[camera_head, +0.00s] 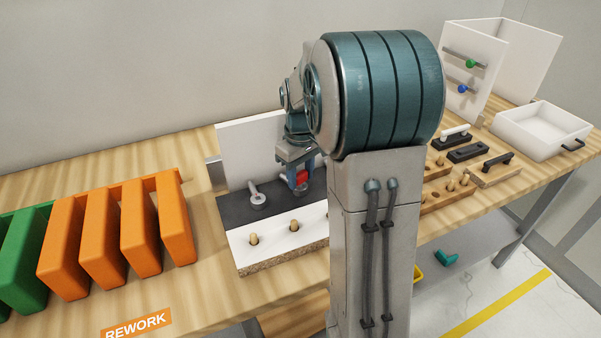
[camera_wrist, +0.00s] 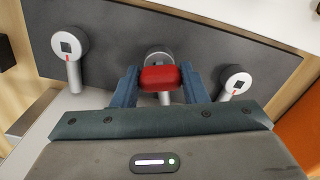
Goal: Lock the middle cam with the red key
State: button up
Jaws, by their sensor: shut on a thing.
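My gripper (camera_wrist: 160,88) is shut on the red key (camera_wrist: 160,77), which shows as a red block between the two blue fingers in the wrist view. In the head view the red key (camera_head: 302,177) hangs under my gripper (camera_head: 300,185). The middle cam (camera_wrist: 158,57) is a round grey metal piece right behind the key, partly hidden by it. Whether the key sits in the cam cannot be told. Two other cams, one left (camera_wrist: 69,44) and one right (camera_wrist: 236,82), each show a dark square socket, a red mark and a lever.
The cams sit on a dark strip of a white panel (camera_head: 256,241) with wooden dowels in front. Orange upright boards (camera_head: 122,236) stand left. A wooden tray (camera_head: 436,192) with black-handled pieces and a white bin (camera_head: 540,125) lie right. My arm hides part of the bench.

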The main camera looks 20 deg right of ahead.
jog(key=shift+a, duration=0.1)
jog(key=m, duration=0.4)
jog(key=shift+w+m+p, duration=0.1)
jog(key=shift+m+p, duration=0.2)
jog(key=shift+m, duration=0.1)
jog(key=shift+r+p, duration=2.35)
jog(key=shift+r, duration=0.7)
